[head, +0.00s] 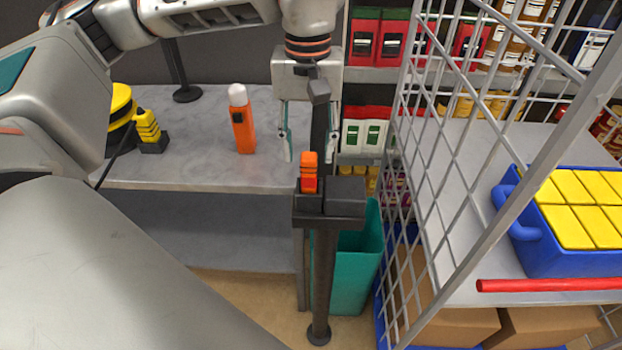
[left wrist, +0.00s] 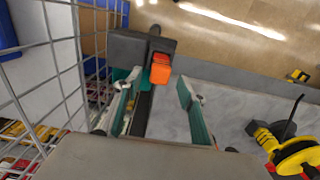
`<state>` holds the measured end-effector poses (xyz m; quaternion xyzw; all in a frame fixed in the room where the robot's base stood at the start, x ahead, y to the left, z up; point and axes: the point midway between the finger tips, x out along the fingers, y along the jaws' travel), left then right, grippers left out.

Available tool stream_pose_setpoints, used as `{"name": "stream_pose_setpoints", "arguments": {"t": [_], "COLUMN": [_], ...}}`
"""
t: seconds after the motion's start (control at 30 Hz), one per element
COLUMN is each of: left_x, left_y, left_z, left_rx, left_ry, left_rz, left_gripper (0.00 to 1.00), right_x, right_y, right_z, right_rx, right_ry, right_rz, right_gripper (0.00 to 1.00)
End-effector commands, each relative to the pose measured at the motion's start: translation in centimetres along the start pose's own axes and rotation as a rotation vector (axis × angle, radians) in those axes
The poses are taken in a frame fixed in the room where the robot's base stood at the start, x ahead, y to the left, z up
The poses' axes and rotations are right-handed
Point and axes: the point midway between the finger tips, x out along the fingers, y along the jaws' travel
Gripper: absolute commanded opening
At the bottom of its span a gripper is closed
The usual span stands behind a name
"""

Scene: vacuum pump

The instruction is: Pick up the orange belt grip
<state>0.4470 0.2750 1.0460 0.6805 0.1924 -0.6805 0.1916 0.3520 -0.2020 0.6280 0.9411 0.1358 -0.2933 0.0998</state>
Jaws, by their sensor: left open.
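The orange belt grip (head: 309,172) stands upright at the top of a dark post (head: 321,270), beside a black block (head: 346,190). It also shows in the left wrist view (left wrist: 160,69), at the far side of the jaws. My left gripper (head: 310,152) is open and empty, pointing down above and just behind the grip in the head view. In the left wrist view its two teal-padded fingers (left wrist: 157,90) are spread, with the grip seen between and slightly beyond their tips. My right gripper is not in view.
A grey bench (head: 200,160) holds an orange bottle (head: 242,125) and a yellow-black tool (head: 148,130). A wire cage cart (head: 470,190) with a blue crate (head: 560,255) stands close at right. A teal bin (head: 358,265) is behind the post.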

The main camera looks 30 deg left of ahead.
Motion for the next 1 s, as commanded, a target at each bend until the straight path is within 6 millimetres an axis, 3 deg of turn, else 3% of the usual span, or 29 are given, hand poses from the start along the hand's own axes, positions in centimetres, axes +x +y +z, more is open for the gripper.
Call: {"name": "stream_pose_setpoints", "arguments": {"t": [0.3,0.63,0.8,1.0], "left_x": [4.2,4.9,4.9,4.9], "left_y": [0.0,0.0,0.0,0.0], "left_z": [0.8,0.8,0.8,0.8], "left_rx": [0.0,0.0,0.0,0.0], "left_ry": [-0.003,-0.001,-0.001,-0.001], "left_rz": [-0.001,0.001,0.001,0.001], "left_gripper": [0.4,0.4,0.0,0.0], "right_x": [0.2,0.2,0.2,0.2], "right_y": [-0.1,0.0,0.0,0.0], "right_z": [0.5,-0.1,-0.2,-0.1], "right_rx": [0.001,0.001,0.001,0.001], "right_ry": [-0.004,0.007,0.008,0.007], "right_rz": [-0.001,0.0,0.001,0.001], "right_gripper": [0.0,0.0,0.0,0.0]}}
